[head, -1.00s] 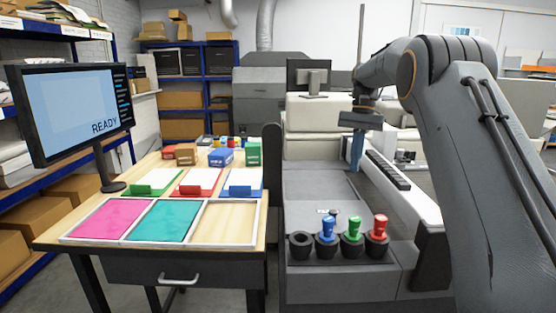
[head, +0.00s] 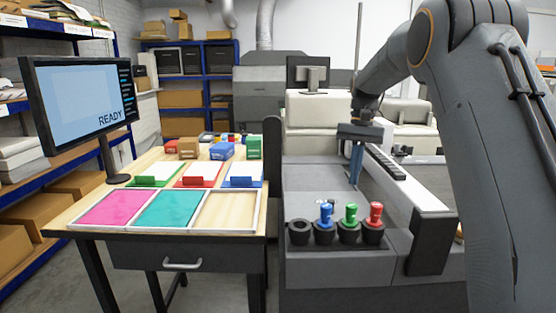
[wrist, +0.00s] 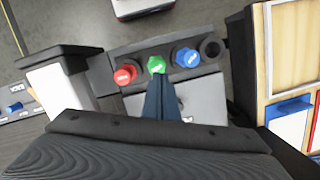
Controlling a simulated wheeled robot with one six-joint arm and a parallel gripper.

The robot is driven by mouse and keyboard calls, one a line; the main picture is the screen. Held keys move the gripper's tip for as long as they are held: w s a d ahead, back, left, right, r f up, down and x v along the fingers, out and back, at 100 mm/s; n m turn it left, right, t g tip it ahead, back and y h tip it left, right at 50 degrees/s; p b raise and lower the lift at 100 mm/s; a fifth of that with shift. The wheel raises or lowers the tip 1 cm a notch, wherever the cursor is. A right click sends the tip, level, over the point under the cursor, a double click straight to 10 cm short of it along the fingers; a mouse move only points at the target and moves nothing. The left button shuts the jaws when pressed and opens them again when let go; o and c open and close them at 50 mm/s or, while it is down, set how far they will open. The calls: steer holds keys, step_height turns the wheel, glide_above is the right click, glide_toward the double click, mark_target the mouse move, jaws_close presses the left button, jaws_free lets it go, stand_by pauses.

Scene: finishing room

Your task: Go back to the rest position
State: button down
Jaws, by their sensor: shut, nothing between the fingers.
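My gripper (head: 355,180) points down over the grey machine top (head: 310,183), behind the row of coloured-handled tools. Its fingers are together with nothing between them. In the wrist view the closed fingers (wrist: 160,90) show in front of the green-handled tool (wrist: 156,65). The blue tool (head: 326,214), the green tool (head: 350,214) and the red tool (head: 375,214) stand upright in black holders. The leftmost holder (head: 299,232) is empty.
A wooden table (head: 82,209) on the left carries a pink, a teal and a bare framed panel, with clipped sheets and small boxes behind. A monitor (head: 82,98) reading READY stands on it. A long dark keyed strip (head: 385,162) lies right of my gripper.

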steer(key=s+a+f+n+t+b, duration=0.1)
steer(key=s+f+b, duration=0.1)
steer(key=s+f, duration=0.5)
steer(key=s+a+f+n+b, duration=0.1)
steer(key=s+f+n+b, duration=0.1)
steer(key=s+f, duration=0.6)
steer(key=s+a+f+n+t+h+b, duration=0.1)
steer(key=s+f+b, duration=0.3)
steer(key=s, duration=1.2)
step_height(320, 180, down, 3)
steer(key=shift+s+f+n+t, duration=0.15)
steer(key=shift+f+n+t, duration=0.05)
steer(key=shift+n+t, duration=0.1)
